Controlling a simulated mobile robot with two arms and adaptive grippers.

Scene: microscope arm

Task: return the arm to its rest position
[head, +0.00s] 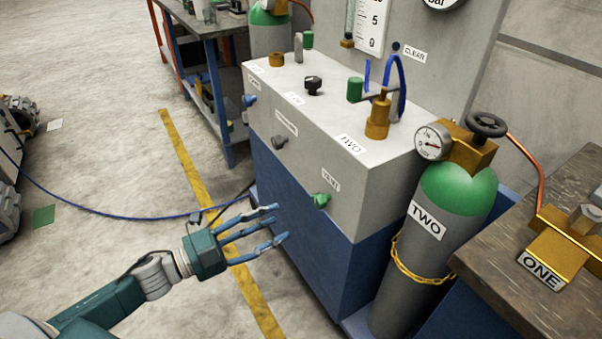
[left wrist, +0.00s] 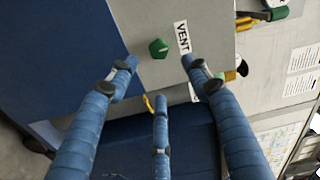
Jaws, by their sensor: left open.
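My left arm, teal and grey, comes in from the lower left in the head view. Its gripper (head: 268,226) has three blue fingers, spread open and empty, pointing at the front of the grey and blue cabinet. In the left wrist view the open fingers (left wrist: 160,85) frame a green knob (left wrist: 158,49) beside a VENT label (left wrist: 183,37). The same green knob (head: 321,201) shows in the head view, right of the fingertips, with a gap between. My right gripper is out of view.
The cabinet (head: 395,185) carries several knobs and labels. A green-topped cylinder (head: 440,240) marked TWO stands at its right, held by a yellow chain. A bench (head: 510,260) with a brass block marked ONE is at far right. A blue cable (head: 110,214) crosses the floor behind my arm.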

